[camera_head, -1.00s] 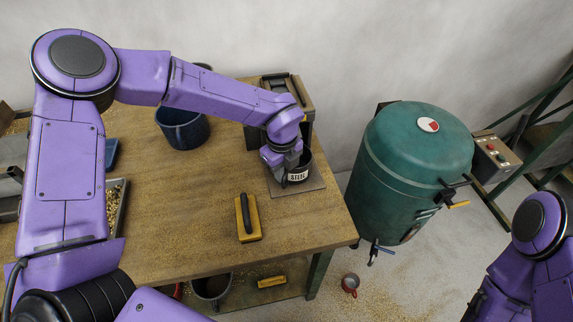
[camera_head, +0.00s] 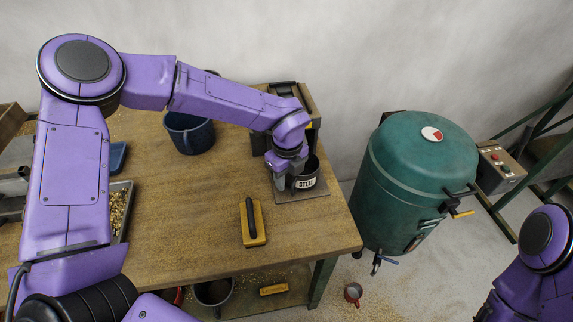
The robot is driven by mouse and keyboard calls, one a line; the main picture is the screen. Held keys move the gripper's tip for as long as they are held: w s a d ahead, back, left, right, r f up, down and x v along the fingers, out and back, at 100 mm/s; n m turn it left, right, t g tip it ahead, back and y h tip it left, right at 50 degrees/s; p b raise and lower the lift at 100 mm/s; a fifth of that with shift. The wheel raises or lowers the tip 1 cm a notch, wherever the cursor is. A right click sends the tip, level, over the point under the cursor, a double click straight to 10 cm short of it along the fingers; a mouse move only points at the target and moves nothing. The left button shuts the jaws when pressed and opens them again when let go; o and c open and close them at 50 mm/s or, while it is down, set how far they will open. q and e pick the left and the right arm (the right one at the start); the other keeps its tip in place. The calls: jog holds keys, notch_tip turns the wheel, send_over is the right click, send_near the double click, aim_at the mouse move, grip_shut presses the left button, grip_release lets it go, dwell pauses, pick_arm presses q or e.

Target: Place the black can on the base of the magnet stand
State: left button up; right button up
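The black can (camera_head: 306,176), with a white label reading "STEEL", stands upright on a flat grey base plate (camera_head: 317,190) at the table's right end. The dark upright body of what looks like the magnet stand (camera_head: 291,92) rises behind it, partly hidden by my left arm. My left gripper (camera_head: 281,178) points down at the can's left side, with a finger beside its wall. The can hides part of the gripper, so its grip and contact are unclear. My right gripper is out of view; only part of the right arm shows at the lower right.
A yellow block with a black handle (camera_head: 253,222) lies on the wooden table (camera_head: 190,220). A dark blue bucket (camera_head: 190,133) stands farther back. A tray of brass chips (camera_head: 121,208) is at left. A green tank (camera_head: 415,180) stands right of the table.

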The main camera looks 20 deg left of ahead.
pick_arm(q)
notch_tip(320, 180, up, 11)
jog(key=b, duration=0.1)
jog(key=shift+s+r, duration=0.1)
